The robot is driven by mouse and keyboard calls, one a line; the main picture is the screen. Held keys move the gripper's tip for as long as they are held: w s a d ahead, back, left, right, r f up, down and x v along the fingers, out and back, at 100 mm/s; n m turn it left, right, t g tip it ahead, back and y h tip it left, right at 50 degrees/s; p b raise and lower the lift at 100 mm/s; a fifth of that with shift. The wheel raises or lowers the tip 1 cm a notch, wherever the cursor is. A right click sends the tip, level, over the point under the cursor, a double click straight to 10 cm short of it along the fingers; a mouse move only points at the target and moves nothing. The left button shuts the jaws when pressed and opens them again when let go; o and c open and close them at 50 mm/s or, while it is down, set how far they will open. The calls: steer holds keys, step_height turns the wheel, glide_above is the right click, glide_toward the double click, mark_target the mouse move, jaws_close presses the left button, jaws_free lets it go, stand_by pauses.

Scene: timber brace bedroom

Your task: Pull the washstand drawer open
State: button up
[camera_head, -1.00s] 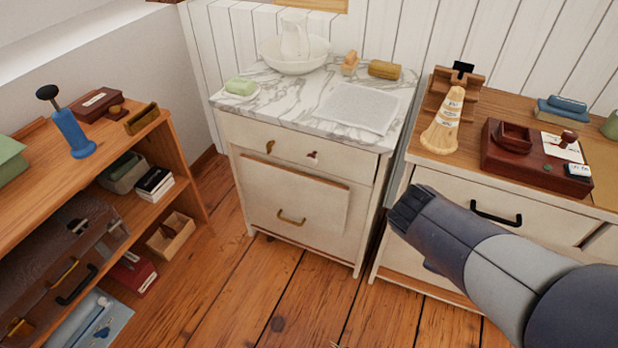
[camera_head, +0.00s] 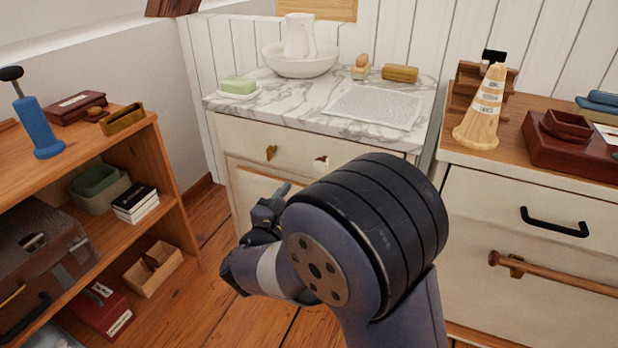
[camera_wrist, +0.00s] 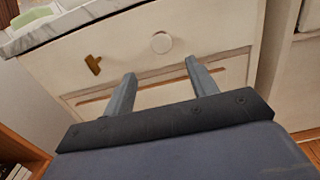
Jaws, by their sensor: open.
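The washstand (camera_head: 262,172) is cream with a marble top (camera_head: 290,103). Its drawer front (camera_head: 295,150) looks closed under the top. The drawer front has a brass piece (camera_head: 271,153) at left and a round white knob (camera_head: 321,162), partly hidden by my arm in the head view. In the wrist view the knob (camera_wrist: 161,43) and the brass piece (camera_wrist: 93,64) both show clearly. My gripper (camera_wrist: 160,69) is open and empty. Its fingertips point toward the drawer front, with the knob just beyond the gap between them. I see no contact. My arm hides the lower washstand front.
A basin with jug (camera_head: 299,60), soap (camera_head: 239,85), a brush (camera_head: 361,68) and a cloth (camera_head: 372,107) sit on top. A shelf unit (camera_head: 150,130) stands left, a dresser (camera_head: 480,195) with a rail (camera_head: 560,275) right. Wooden floor lies between.

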mark_target(319, 168)
steer(key=b+x, duration=0.2)
steer(key=x, duration=0.8)
steer(key=shift+w+d+b, duration=0.2)
steer(key=shift+b, duration=0.1)
jaws_close()
